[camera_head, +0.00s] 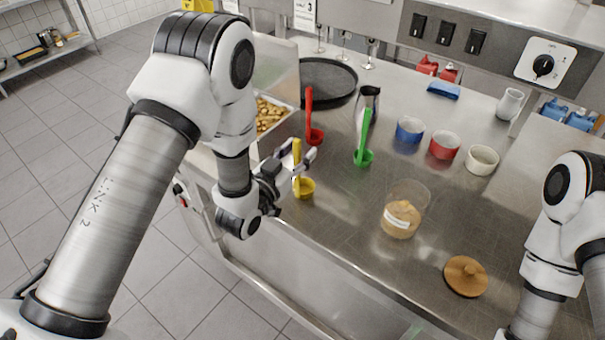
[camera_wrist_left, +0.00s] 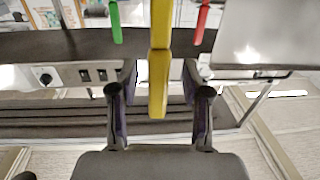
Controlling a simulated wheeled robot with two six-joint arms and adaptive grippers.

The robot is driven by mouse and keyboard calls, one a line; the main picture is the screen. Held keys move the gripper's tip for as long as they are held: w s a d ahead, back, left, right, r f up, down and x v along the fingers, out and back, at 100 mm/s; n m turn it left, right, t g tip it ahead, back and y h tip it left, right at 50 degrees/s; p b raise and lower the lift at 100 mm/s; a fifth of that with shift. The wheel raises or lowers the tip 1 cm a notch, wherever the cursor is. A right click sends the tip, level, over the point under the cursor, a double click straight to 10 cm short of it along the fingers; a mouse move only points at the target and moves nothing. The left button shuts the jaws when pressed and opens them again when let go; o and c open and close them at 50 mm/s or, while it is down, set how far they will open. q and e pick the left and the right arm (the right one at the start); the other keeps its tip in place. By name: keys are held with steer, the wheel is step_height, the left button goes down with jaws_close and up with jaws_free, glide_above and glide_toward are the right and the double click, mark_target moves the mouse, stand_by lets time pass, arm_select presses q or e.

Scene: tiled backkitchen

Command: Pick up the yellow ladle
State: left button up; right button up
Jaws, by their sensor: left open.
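The yellow ladle (camera_head: 304,188) stands near the left end of the steel counter, its bowl down and its handle upright. My left gripper (camera_head: 301,158) is open, with its fingers on either side of the ladle's handle. In the left wrist view the yellow handle (camera_wrist_left: 159,62) runs between the two spread fingers of the left gripper (camera_wrist_left: 159,92), with a gap on both sides. My right arm shows at the right edge, but its gripper is out of view.
A red ladle (camera_head: 315,136) and a green ladle (camera_head: 364,157) stand behind and to the right. A tray of brown food (camera_head: 284,128) is behind the gripper. A glass jar (camera_head: 405,212), wooden lid (camera_head: 466,276) and blue, red and white bowls (camera_head: 482,160) are further right.

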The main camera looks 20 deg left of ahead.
arm_select(q)
steer(key=shift+d+r, duration=0.1)
steer(key=shift+r, duration=0.05)
steer(key=shift+s, duration=0.2)
steer(key=shift+c, duration=1)
steer(key=c, duration=0.5)
steer(key=shift+w, duration=0.15)
jaws_close()
arm_select(e)
steer(key=shift+s+r, duration=0.1)
steer(key=shift+s, duration=0.1)
